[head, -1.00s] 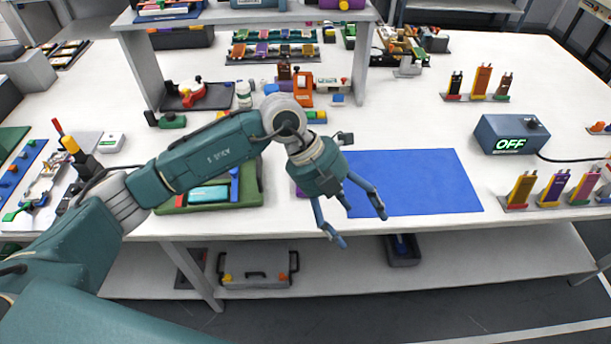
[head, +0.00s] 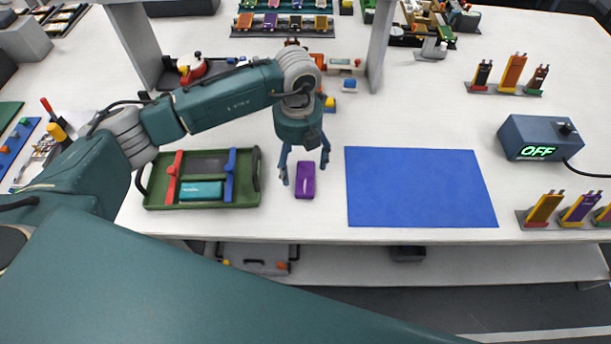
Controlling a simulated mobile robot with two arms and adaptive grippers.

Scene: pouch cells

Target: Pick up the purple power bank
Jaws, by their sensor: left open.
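The purple power bank (head: 305,182) lies on the white table between the green tray and the blue mat. It is a small rounded block with its long side pointing toward the table's front edge. My left gripper (head: 305,175) points down over the far end of the power bank. Its fingers are spread apart, one on either side in the picture. I cannot tell how high the fingertips are above the table or whether they touch the power bank. My right gripper is not in view.
A green tray (head: 218,204) with red and blue bars and a teal block is on the left. A blue mat (head: 420,190) lies flat on the right. A control box (head: 540,138) reading OFF stands farther right. A raised shelf's legs (head: 379,50) stand behind.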

